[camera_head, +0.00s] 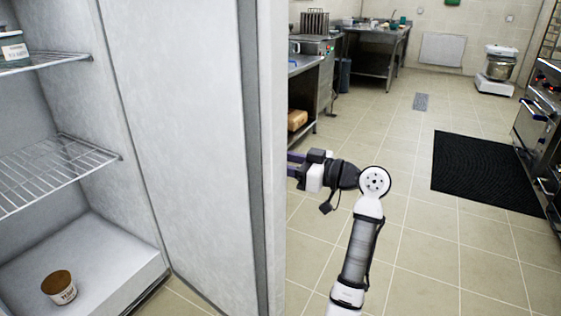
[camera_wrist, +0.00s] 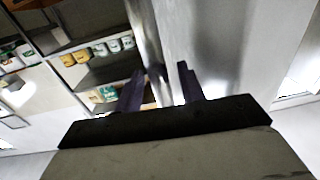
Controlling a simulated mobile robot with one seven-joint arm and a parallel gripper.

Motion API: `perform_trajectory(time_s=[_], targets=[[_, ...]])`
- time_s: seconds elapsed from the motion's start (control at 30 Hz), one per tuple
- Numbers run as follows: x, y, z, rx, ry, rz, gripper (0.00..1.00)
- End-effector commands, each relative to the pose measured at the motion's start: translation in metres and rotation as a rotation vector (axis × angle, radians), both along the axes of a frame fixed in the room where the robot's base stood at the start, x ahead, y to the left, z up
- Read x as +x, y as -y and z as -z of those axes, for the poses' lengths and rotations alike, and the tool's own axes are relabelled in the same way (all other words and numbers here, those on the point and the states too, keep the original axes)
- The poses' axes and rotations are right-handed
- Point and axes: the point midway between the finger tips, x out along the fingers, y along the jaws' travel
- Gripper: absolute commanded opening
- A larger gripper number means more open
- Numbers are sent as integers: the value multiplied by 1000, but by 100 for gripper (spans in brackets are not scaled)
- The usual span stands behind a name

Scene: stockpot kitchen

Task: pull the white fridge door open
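The white fridge door (camera_head: 185,150) stands swung well open in the head view, its inner face towards me and its free edge (camera_head: 274,160) near the picture's middle. The fridge interior (camera_head: 80,235) shows at the left. My gripper (camera_head: 293,163) is at the right of that edge, its dark fingers partly hidden behind the door. In the wrist view my gripper (camera_wrist: 160,82) has its two fingers spread apart beside a shiny upright surface. A dark blurred shape shows between them; I cannot tell whether it is a handle or whether the fingers touch it.
Wire shelves (camera_head: 60,170) and a brown-topped tub (camera_head: 59,288) are inside the fridge. A steel counter (camera_head: 312,85) stands behind the door. A black mat (camera_head: 490,170) lies on the tiled floor, with cookers (camera_head: 540,125) at the right. The floor right of my arm is clear.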

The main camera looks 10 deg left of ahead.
Motion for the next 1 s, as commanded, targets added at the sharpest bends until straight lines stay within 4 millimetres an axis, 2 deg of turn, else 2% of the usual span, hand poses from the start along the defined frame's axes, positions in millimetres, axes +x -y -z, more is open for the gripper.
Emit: perform_trajectory(time_s=[0.4, 0.53, 0.7, 1.0], targets=[[-25, 85, 0, 0, 0, 5, 39], [-32, 107, 0, 0, 0, 4, 39], [-37, 123, 0, -1, 0, 2, 39], [-38, 126, 0, -1, 0, 1, 39]])
